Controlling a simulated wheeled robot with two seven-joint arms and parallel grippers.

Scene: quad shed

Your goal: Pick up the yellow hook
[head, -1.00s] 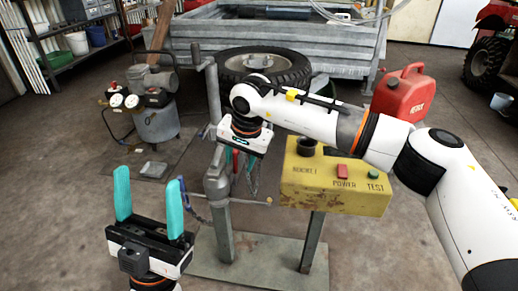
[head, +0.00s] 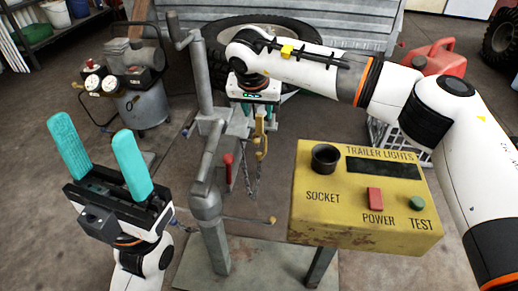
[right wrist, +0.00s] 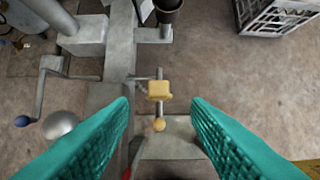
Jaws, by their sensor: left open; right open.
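The yellow hook (head: 261,138) hangs upright by the grey metal stand, just below my right gripper in the head view. In the right wrist view the hook (right wrist: 158,90) shows from above as a small yellow block between the fingers, with free space on both sides. My right gripper (head: 257,112) points down over it, open and empty; its teal fingers also show in the wrist view (right wrist: 160,112). I cannot tell how far the fingertips are above the hook. My left gripper (head: 93,128) is open, empty and points up at the left.
A yellow control box (head: 300,215) labelled "trailer lights" stands right of the hook. A grey crank post (head: 207,195) and chains are close by. A compressor (head: 140,100), a tyre (head: 215,35), a red fuel can (head: 440,58) and a crate (head: 402,140) stand behind.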

